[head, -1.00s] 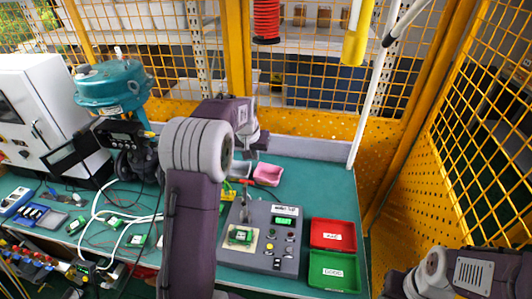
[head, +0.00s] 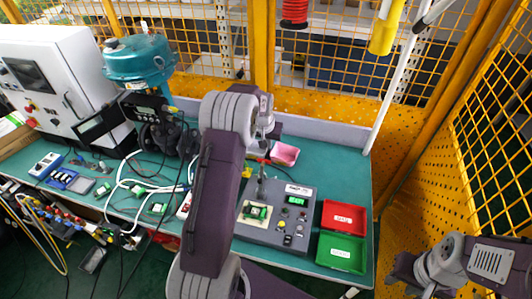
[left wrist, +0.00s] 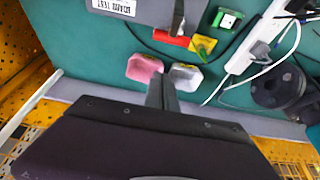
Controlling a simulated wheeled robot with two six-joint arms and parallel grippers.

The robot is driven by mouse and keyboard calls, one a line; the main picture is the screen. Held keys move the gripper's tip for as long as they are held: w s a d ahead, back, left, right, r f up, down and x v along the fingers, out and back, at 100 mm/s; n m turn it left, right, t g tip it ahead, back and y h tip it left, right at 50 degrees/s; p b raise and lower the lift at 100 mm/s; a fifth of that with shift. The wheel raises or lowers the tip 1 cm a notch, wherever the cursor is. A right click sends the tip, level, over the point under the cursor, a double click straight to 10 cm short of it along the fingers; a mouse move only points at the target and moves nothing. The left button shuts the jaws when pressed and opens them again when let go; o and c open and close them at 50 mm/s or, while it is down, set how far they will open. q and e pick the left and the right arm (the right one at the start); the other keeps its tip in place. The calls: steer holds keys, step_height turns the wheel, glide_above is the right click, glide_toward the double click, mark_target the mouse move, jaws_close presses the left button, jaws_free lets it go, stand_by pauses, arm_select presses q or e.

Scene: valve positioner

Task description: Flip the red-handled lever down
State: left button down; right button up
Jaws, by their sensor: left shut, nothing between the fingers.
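The red-handled lever stands on the grey test box (head: 310,205). Its metal arm (head: 261,185) points up and toward the back, with the red handle (head: 263,161) at the top, partly behind my left arm. In the left wrist view the red handle (left wrist: 172,40) lies above the fingers. My left gripper (head: 272,132) is shut and empty, beyond the lever near the pink tray; its fingertips (left wrist: 161,80) show no contact with the handle. My right gripper (head: 402,268) is at the lower right, far from the box; its jaws are unclear.
A pink tray (head: 285,154) and, in the left wrist view, a grey tray (left wrist: 187,77) lie close by the lever. Red (head: 343,217) and green (head: 341,252) bins stand right of the box. A teal valve actuator (head: 138,62) stands at the left. Yellow mesh fencing surrounds the bench.

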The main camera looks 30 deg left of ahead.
arm_select(q)
steer(key=f, duration=0.1)
steer(key=s+f+p, duration=0.2)
steer(key=shift+s+d+f, duration=0.25)
steer(key=shift+d, duration=0.15)
steer(key=shift+w+f, duration=0.1)
